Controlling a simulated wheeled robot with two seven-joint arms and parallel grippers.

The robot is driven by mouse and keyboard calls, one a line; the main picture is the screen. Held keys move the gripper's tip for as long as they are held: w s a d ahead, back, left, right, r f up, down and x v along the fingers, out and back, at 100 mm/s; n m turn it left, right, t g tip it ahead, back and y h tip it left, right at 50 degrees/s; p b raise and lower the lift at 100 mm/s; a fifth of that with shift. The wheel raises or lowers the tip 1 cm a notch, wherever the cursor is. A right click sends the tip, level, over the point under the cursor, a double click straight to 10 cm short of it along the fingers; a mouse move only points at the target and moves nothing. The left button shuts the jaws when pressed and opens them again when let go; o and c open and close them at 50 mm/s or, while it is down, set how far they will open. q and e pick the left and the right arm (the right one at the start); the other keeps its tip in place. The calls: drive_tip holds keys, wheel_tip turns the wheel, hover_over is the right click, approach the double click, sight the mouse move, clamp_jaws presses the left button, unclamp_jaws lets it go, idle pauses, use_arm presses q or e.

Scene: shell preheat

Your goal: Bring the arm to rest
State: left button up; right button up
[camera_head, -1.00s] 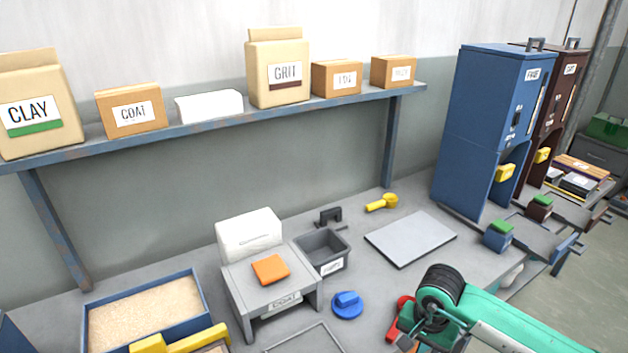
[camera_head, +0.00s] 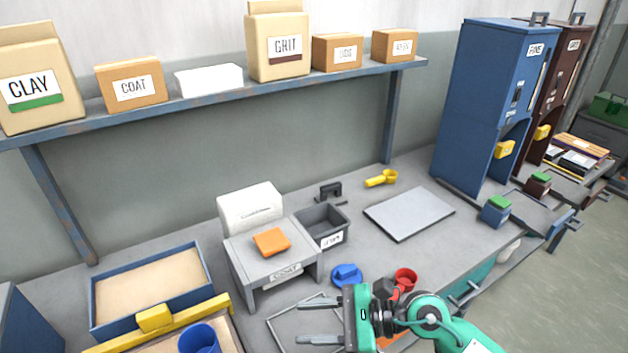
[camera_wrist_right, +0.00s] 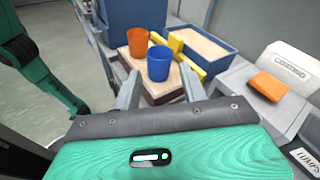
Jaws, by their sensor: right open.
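My right gripper (camera_head: 320,322) is at the lower middle of the head view, with its two fingers apart and pointing left. It is empty, near a thin grey frame (camera_head: 290,313) on the bench. In the right wrist view the open fingers (camera_wrist_right: 157,92) point toward a blue cup (camera_wrist_right: 159,64) and an orange cup (camera_wrist_right: 138,43). The cups stand on a board, beyond the fingertips. My left gripper is not in the head view; a green arm link of mine shows at the left of the wrist view.
A small grey stand (camera_head: 245,262) carries an orange pad (camera_head: 271,241). A grey bin (camera_head: 321,230), a blue knob-like piece (camera_head: 346,274) and a red cup (camera_head: 405,278) are close by. A sand tray (camera_head: 205,277) is at left.

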wheel_tip(320, 180, up, 9)
drive_tip(key=w+d+m+t+y, duration=0.2)
drive_tip(key=w+m+t+y, duration=0.15)
drive_tip(key=m+t, duration=0.7)
drive_tip(key=w+d+m+t+h, duration=0.3)
drive_tip(key=d+m+t+h, duration=0.6)
drive_tip(key=m, duration=1)
drive_tip(key=s+d+f+m+g+h, duration=0.2)
drive_tip(key=d+f+m+g+h, duration=0.3)
drive_tip(key=d+f+m+h, duration=0.85)
drive_tip(key=s+a+f+m+g+y, duration=0.1)
drive_tip(key=s+f+m+g+y, duration=0.1)
drive_tip(key=s+f+m+g, duration=0.65)
drive_tip(key=s+f+m+g+y, duration=0.1)
drive_tip(key=s+f+m+g, duration=0.2)
drive_tip(key=s+f, duration=0.55)
wheel_tip(320, 180, down, 26)
drive_tip(key=s+g, duration=0.1)
drive_tip(key=s, duration=0.2)
drive_tip(key=s+d+f+g, duration=0.1)
drive_tip(key=s+d+f, duration=0.2)
drive_tip(key=s+f, duration=1.6)
drive_tip(key=shift+s+f+n+g, duration=0.25)
drive_tip(key=shift+f+n+g, duration=0.15)
drive_tip(key=shift+f, duration=0.55)
